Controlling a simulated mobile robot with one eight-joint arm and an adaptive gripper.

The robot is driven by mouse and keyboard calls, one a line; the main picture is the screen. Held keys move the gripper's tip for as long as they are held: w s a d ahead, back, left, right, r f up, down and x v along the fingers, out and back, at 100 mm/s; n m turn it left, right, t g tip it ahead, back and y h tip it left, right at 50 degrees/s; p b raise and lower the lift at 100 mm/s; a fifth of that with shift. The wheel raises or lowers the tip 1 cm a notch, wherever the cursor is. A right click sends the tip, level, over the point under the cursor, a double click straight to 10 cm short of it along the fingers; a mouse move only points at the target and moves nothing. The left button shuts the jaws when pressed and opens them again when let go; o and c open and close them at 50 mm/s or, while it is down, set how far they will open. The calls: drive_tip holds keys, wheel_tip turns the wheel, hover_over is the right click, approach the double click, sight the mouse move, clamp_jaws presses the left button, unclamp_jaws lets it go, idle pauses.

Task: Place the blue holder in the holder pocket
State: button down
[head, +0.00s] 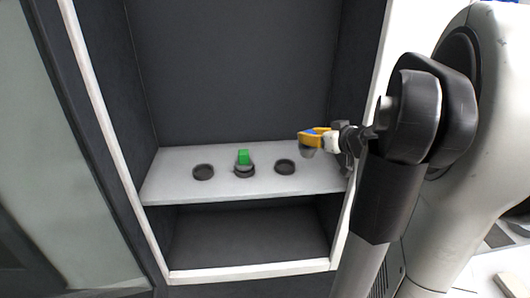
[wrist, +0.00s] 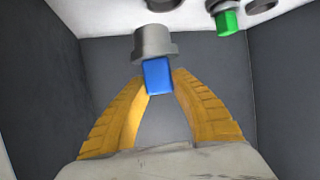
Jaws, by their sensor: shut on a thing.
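The blue holder has a blue block handle (wrist: 158,77) on a grey stepped round base (wrist: 155,42). My gripper (head: 314,137) has yellow fingers shut on the blue handle. It holds the holder above the right part of the light shelf (head: 222,193), with the grey base pointing down. In the head view the blue part (head: 318,131) is mostly covered by the fingers. Three dark round pockets are in a row on the shelf: an empty left one (head: 203,172), a middle one and an empty right one (head: 285,167). The held holder is apart from the shelf.
A green holder (head: 243,157) stands in the middle pocket; it also shows in the wrist view (wrist: 227,23). Dark cabinet walls (head: 235,70) enclose the shelf at the back and sides. A white frame edge (head: 353,215) is close to my arm. Space above the shelf is free.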

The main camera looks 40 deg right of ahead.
drive_tip(key=shift+w+a+f+b, duration=0.3)
drive_tip(key=shift+w+f+b, duration=0.45)
drive_tip(key=shift+w+f, duration=0.7)
drive_tip(key=shift+w+a+f+b, duration=0.35)
drive_tip(key=shift+w+f+b, duration=0.35)
drive_tip(key=shift+w+f, duration=0.65)
drive_tip(key=shift+w+a+f+b, duration=0.3)
drive_tip(key=shift+w+f+b, duration=0.45)
drive_tip(key=shift+w+f, duration=0.7)
drive_tip(key=shift+s+f, duration=0.2)
drive_tip(key=shift+s, duration=0.1)
drive_tip(key=shift+f, duration=0.15)
drive_tip(key=c, duration=1.2)
unclamp_jaws()
